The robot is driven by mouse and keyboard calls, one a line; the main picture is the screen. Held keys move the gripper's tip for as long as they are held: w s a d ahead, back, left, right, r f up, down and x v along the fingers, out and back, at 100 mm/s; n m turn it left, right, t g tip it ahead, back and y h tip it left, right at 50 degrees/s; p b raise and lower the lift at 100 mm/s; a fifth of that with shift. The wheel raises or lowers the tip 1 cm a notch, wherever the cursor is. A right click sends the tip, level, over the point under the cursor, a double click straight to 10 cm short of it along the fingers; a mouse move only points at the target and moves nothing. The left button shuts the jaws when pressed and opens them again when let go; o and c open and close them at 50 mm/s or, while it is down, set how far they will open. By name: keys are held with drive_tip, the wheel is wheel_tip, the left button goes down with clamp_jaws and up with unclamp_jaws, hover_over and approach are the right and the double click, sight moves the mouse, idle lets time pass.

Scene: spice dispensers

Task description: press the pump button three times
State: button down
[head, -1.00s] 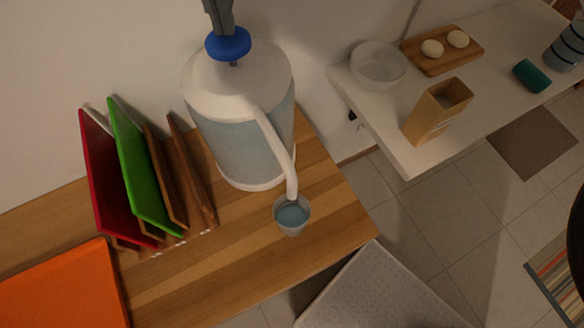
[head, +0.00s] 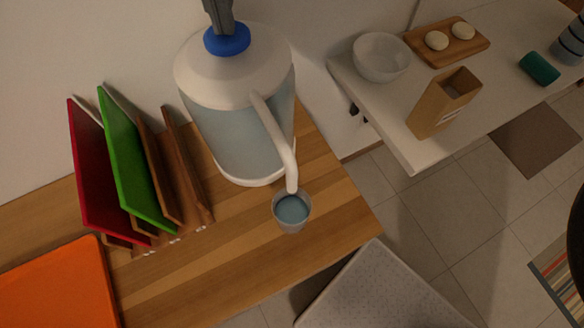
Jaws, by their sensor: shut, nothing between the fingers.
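The pump dispenser is a white-topped, clear jug (head: 240,140) standing on the wooden counter. Its blue pump button (head: 227,40) sits low against the white lid, with no stem showing below it. My gripper (head: 220,27) comes down from the top edge, shut and empty, with its tips on top of the button. Where they meet the button is partly hidden. A white spout curves down the front of the jug to a small clear cup (head: 291,211) with bluish liquid in it.
Red, green and brown boards (head: 125,165) stand in a rack left of the jug. An orange board (head: 55,285) lies at lower left. A white side table (head: 400,135) at right holds a bowl (head: 381,58) and a cardboard box (head: 443,102).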

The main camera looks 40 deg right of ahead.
drive_tip(key=shift+r, duration=0.1)
drive_tip(key=shift+r+p, duration=0.7)
drive_tip(key=shift+r, duration=1.1)
wheel_tip(320, 180, up, 6)
drive_tip(key=p, duration=0.2)
drive_tip(key=shift+p, duration=0.4)
